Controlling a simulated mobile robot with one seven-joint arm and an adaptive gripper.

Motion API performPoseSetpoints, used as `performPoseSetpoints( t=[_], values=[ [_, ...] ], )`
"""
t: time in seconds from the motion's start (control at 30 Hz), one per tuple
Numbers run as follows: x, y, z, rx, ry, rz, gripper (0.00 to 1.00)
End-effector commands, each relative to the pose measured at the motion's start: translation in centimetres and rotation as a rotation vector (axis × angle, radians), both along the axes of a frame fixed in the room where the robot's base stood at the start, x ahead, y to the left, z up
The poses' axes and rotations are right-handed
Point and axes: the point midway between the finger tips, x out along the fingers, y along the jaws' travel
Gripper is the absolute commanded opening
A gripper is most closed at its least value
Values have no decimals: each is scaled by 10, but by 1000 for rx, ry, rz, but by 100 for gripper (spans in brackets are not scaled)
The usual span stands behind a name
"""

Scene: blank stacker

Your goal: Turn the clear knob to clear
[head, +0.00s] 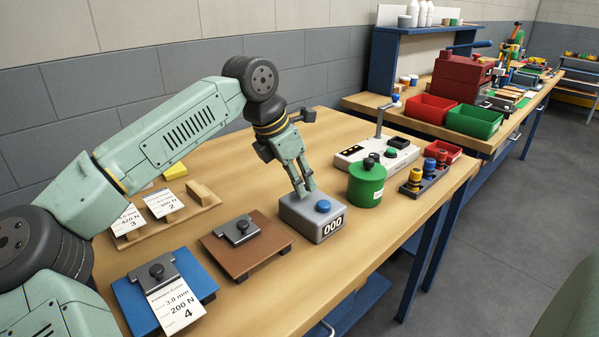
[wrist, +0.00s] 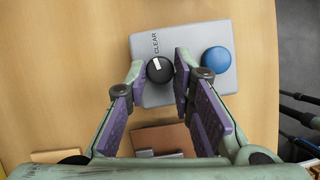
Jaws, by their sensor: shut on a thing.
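The grey counter box (head: 304,222) stands on the wooden bench, with a "000" display on its front and a blue button (head: 323,206) on top. In the wrist view, the box (wrist: 150,97) shows the word "CLEAR" above a round black knob (wrist: 160,69). A white mark on the knob points up toward that word, slightly to its right side. My gripper (head: 304,190) reaches down onto the box top. In the wrist view, my gripper (wrist: 160,72) has its fingertips on either side of the knob, shut on it. The head view hides the knob behind the fingers.
A brown plate with a clamp (head: 236,265) lies left of the box, and a blue plate (head: 136,307) with a tag lies nearer. A green canister (head: 367,188) stands close on the right. A white device (head: 350,154) stands behind it.

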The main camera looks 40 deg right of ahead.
Motion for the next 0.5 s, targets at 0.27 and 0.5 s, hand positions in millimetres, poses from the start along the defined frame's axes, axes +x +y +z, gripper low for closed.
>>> performPoseSetpoints(
  t=[0.27, 0.5],
  values=[
    [1, -1, 2, 0, 1, -156, 0],
    [2, 0, 0, 2, -1, -220, 0]
  ],
)
